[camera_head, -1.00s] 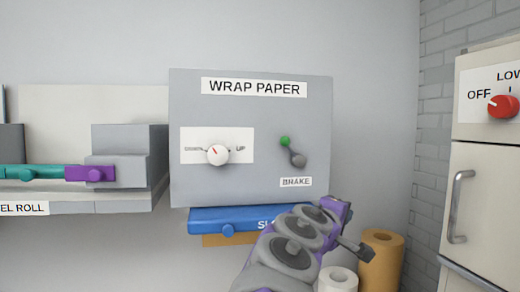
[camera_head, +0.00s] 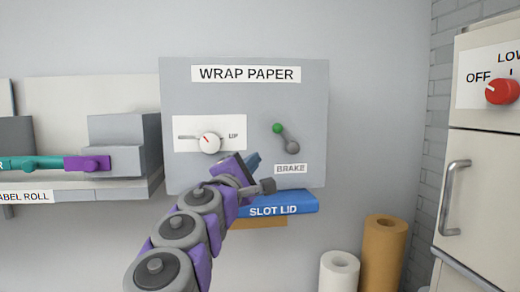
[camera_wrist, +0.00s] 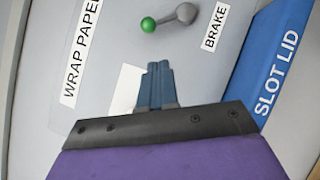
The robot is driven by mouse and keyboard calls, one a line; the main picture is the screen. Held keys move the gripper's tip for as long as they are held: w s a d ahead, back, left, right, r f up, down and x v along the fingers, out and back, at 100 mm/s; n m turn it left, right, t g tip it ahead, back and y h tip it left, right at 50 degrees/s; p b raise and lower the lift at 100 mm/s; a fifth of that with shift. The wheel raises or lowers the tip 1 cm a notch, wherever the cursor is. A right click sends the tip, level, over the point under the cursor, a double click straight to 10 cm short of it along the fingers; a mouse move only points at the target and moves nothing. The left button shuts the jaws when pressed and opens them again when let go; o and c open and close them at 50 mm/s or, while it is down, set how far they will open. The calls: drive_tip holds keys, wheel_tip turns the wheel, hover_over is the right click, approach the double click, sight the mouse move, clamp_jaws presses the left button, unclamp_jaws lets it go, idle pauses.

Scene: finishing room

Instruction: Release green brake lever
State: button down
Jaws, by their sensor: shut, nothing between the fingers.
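The brake lever (camera_head: 285,138) has a green knob (camera_head: 277,128) at its upper left end and a grey pivot at its lower right, above the BRAKE label (camera_head: 291,169). It is mounted on the grey WRAP PAPER panel (camera_head: 312,100). In the wrist view the green knob (camera_wrist: 148,24) lies just beyond the fingertips, slightly to their left. My gripper (camera_head: 254,160) is below and left of the lever, apart from it. Its blue fingers (camera_wrist: 159,68) are together and empty, pointing toward the panel.
A white dial (camera_head: 209,142) sits left of the lever. The blue SLOT LID (camera_head: 290,203) is under the panel. Paper rolls (camera_head: 383,255) stand at lower right, near a cabinet with a red knob (camera_head: 502,91). A shelf with teal and purple parts (camera_head: 88,163) is at left.

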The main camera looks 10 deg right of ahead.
sight(275, 128)
drive_tip(key=w+a+r, duration=0.2)
drive_tip(key=w, duration=0.5)
drive_tip(key=d, duration=0.3)
drive_tip(key=w+d+r, duration=0.1)
drive_tip(key=d, duration=0.2)
drive_tip(key=d+r+p, duration=0.1)
drive_tip(key=d, duration=0.2)
drive_tip(key=shift+w+d, duration=0.2)
drive_tip(key=shift+w, duration=0.15)
drive_tip(key=shift+a+r+m+g+p, duration=0.3)
drive_tip(key=shift+a+r+m+p, duration=0.2)
drive_tip(key=shift+r+p, duration=0.25)
drive_tip(key=shift+r+m+p, duration=0.4)
drive_tip(key=shift+m+p, duration=0.2)
drive_tip(key=shift+p, duration=0.25)
drive_tip(key=d+r+m+g+y+p, duration=0.3)
drive_tip(key=d+m+g+y+p, duration=0.2)
drive_tip(key=d+m+p, duration=0.4)
drive_tip(key=shift+d+m+g+y+p, duration=0.2)
drive_tip(key=shift+m+g+y+p, duration=0.25)
drive_tip(key=shift+m+p, duration=0.2)
